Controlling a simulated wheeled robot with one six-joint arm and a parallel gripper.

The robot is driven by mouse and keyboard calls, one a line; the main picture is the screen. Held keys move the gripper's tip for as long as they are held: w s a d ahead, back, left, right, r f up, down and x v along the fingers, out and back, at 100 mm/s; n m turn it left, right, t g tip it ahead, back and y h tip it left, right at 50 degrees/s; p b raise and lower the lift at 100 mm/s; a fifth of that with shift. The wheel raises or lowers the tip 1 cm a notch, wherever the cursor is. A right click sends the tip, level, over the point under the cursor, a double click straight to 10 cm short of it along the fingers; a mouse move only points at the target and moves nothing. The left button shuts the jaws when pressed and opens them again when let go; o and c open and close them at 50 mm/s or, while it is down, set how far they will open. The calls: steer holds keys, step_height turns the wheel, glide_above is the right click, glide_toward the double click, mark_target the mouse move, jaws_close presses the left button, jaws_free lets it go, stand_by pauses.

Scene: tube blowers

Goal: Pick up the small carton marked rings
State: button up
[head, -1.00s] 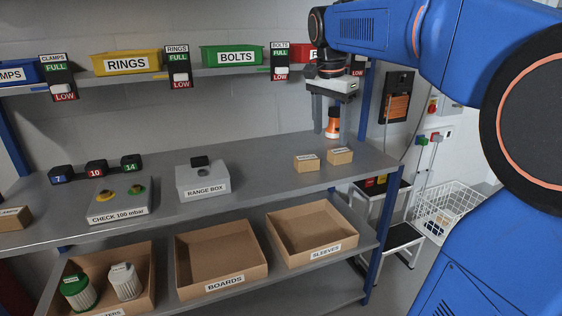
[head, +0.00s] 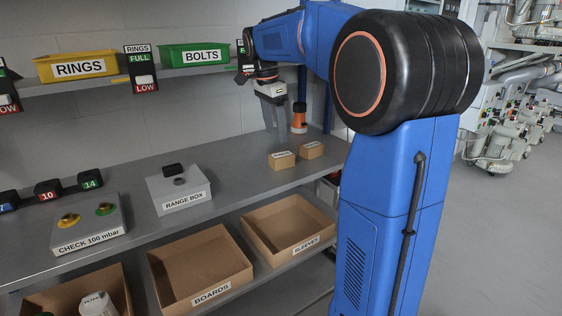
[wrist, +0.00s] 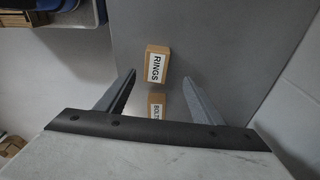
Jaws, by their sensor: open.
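The small carton marked RINGS (wrist: 153,66) lies on the bench in the wrist view, its white label facing up. A like carton marked BOLTS (wrist: 156,98) lies just below it there, partly hidden by the gripper's mount. In the head view the labels are too small to read; by the wrist view's layout, the rings carton (head: 281,161) is the left one and the bolts carton (head: 311,150) the right one. My gripper (head: 276,122) is open and empty, above the bench behind the cartons. Its fingertips (wrist: 160,76) show either side of the carton column in the wrist view.
An orange cylinder (head: 299,119) with a dark top stands right of my gripper. A range box (head: 180,196) and a check box (head: 88,225) stand further left. Shelf bins marked RINGS (head: 76,67) and BOLTS (head: 195,54) are above. The bench between range box and cartons is clear.

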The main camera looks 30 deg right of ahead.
glide_above(282, 154)
steer(key=a, duration=0.1)
steer(key=f, duration=0.4)
steer(key=shift+w+a+f, duration=0.1)
steer(key=shift+w+a, duration=0.1)
steer(key=shift+w, duration=0.1)
steer(key=f, duration=0.2)
steer(key=s+d+f, duration=0.1)
steer(key=f, duration=0.1)
steer(key=shift+f, duration=0.1)
steer(key=shift+w+d+f, duration=0.1)
steer(key=shift+f, duration=0.45)
steer(key=shift+c, duration=0.6)
steer(key=c, duration=1.1)
